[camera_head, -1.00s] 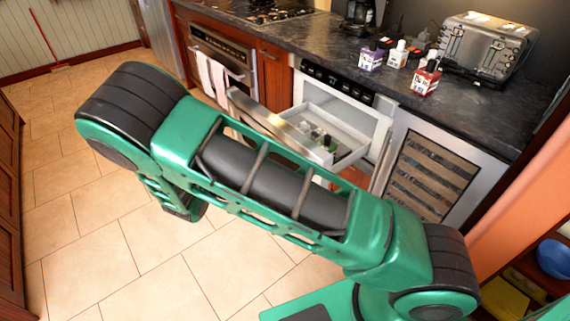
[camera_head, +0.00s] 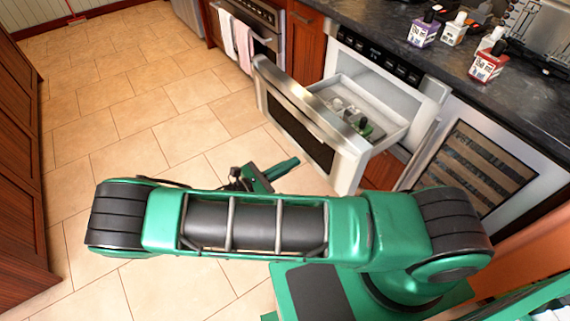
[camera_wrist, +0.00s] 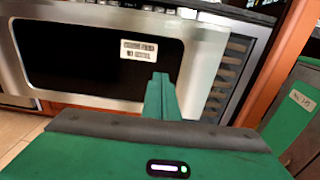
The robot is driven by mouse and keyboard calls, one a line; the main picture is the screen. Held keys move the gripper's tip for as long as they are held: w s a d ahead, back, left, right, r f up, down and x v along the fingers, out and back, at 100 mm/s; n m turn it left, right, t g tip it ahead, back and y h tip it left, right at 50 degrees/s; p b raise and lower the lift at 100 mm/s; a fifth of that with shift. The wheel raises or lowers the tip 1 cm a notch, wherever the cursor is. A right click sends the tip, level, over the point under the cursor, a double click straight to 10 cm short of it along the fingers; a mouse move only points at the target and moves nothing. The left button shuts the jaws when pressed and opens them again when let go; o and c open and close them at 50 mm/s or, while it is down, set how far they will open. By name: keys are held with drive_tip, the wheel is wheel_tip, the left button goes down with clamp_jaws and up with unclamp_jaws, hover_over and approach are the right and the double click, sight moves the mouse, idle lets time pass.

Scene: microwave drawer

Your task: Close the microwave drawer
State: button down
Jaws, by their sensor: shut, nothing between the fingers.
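The microwave drawer (camera_head: 312,132) stands pulled out from the counter, with a steel front and a dark window. Inside its light tray are small items, one dark and one green, too small to name. My gripper (camera_head: 284,168) is low over the floor in front of the drawer, apart from it, pointing toward its front. In the wrist view my gripper (camera_wrist: 160,88) shows as green fingers pressed together and empty. Behind them is the drawer front (camera_wrist: 60,88) with a label (camera_wrist: 138,49) on its dark window.
An oven (camera_head: 252,35) with hanging towels (camera_head: 238,42) is left of the drawer. A glass-fronted cooler (camera_head: 478,165) is to its right. Several small bottles (camera_head: 489,62) stand on the dark counter. The tiled floor left of the drawer is clear.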

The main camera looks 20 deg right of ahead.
sight(324, 146)
drive_tip(key=x, duration=0.9)
drive_tip(key=shift+d, duration=0.4)
drive_tip(key=shift+w+d, duration=0.1)
